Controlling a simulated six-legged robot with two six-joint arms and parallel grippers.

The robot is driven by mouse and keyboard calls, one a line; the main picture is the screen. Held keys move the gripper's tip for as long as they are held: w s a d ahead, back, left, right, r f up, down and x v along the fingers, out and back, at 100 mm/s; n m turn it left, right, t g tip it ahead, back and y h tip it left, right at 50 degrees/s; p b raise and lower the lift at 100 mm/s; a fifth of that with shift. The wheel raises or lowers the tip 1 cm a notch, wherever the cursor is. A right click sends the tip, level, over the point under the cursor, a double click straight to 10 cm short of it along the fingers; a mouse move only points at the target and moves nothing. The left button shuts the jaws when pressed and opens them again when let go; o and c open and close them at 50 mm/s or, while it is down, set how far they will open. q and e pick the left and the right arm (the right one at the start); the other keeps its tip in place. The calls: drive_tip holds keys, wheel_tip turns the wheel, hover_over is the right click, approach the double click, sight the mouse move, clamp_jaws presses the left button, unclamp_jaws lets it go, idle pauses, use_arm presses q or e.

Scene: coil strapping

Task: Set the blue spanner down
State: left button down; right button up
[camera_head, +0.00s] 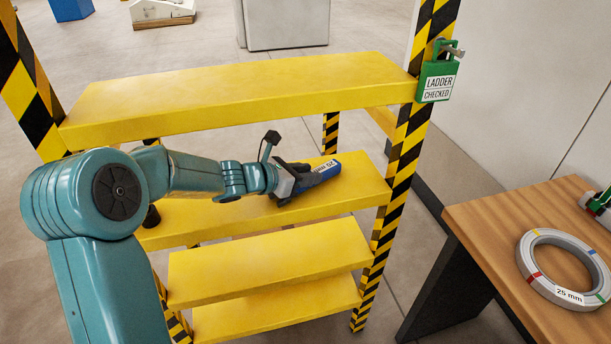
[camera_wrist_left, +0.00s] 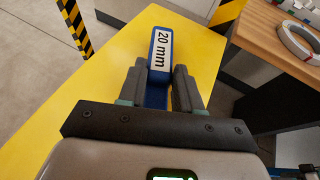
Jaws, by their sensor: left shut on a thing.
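The blue spanner (camera_head: 325,170) has a white label; in the left wrist view (camera_wrist_left: 161,54) the label reads "20 mm". It is at the second step from the top of the yellow ladder (camera_head: 250,91). My left gripper (camera_head: 299,177) is shut on the spanner, reaching in under the top step. In the left wrist view my left gripper's fingers (camera_wrist_left: 160,86) stand on both sides of the blue body. The spanner's near end is hidden between the fingers. I cannot tell whether the spanner touches the step. My right gripper is not in view.
A green tag (camera_head: 437,80) reading "LADDER CHECKED" hangs on the ladder's right rail. A wooden table (camera_head: 492,238) at the right holds a grey coil (camera_head: 563,268) marked "25 mm". The yellow top step lies above my left forearm. The lower steps are bare.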

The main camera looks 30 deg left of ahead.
use_arm(q)
drive_tip(key=shift+f, duration=0.15)
drive_tip(key=c, duration=0.8)
unclamp_jaws()
drive_tip(key=shift+r, duration=0.25)
drive_tip(key=p+v, duration=0.1)
drive_tip(key=v, duration=1.1)
drive_tip(key=shift+s+f, duration=0.1)
